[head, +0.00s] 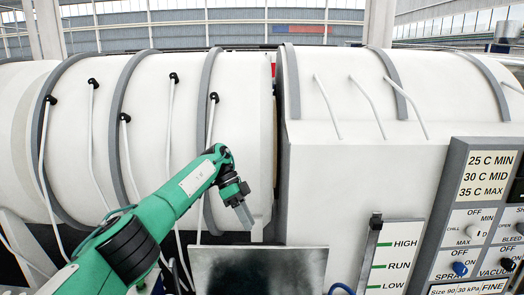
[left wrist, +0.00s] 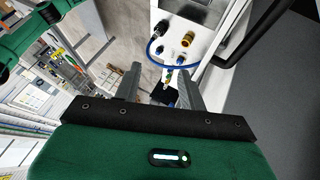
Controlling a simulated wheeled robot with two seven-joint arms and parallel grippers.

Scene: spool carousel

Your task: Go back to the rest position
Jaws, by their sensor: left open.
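My left gripper (head: 243,216) hangs at the end of the green left arm, in front of the large white cylinder (head: 150,130) and above the dark-faced panel (head: 262,268). It appears to touch nothing. In the left wrist view its two grey fingers stand apart with a gap between them (left wrist: 160,85), and nothing is held there. My right gripper shows in neither view.
A lever (head: 370,250) stands beside a HIGH, RUN, LOW scale. A control panel (head: 478,215) with knobs is at the right. The left wrist view shows a white unit (left wrist: 207,35) with hose fittings, a blue hose (left wrist: 195,62) and grey floor (left wrist: 285,100).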

